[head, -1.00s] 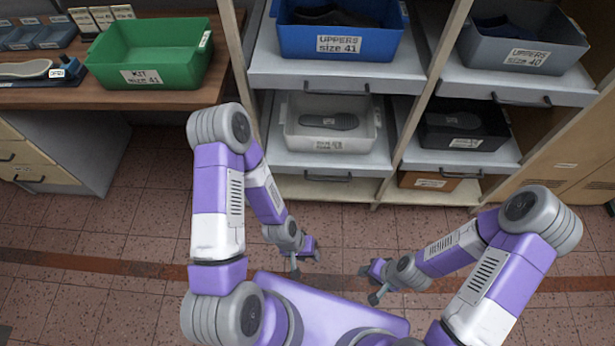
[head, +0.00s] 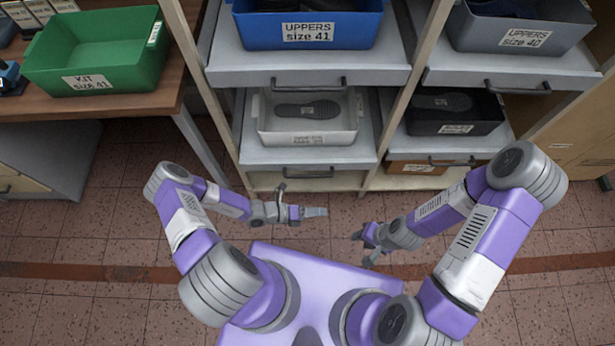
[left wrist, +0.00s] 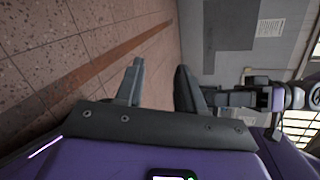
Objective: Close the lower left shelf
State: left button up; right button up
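The lower left shelf (head: 258,156) is a grey pull-out board with a dark bar handle (head: 308,172) on its front edge. It stands out from the rack and carries a white bin (head: 306,138) with a dark sole inside. My left gripper (head: 301,203) is in front of and below that handle, apart from it. Its fingers are spread and empty; they also show apart in the left wrist view (left wrist: 158,82). My right gripper (head: 364,249) is lower and to the right, over the floor, with its fingers apart and empty.
Above is the upper left shelf (head: 225,70) with a blue bin (head: 306,28). To the right are a grey bin (head: 520,35) and a black bin (head: 453,112). A green bin (head: 95,50) stands on a wooden table at left. The floor before the rack is clear.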

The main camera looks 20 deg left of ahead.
aim_at(307, 176)
pick_arm(q)
jog(key=w+a+f+n+t+y, duration=0.3)
jog(key=w+a+n+t+y, duration=0.35)
jog(key=a+n, duration=0.5)
jog(key=w+d, duration=0.1)
jog(key=w, duration=0.1)
jog(key=w+d+f+n+t+b, duration=0.1)
jog(key=w+d, duration=0.1)
jog(key=w, duration=0.1)
jog(key=w+d+n+t+h+b, duration=0.1)
jog(key=w, duration=0.1)
jog(key=shift+w+d+f, duration=0.15)
jog(key=shift+w+d, duration=0.05)
jog(key=shift+d, duration=0.15)
grip_shut()
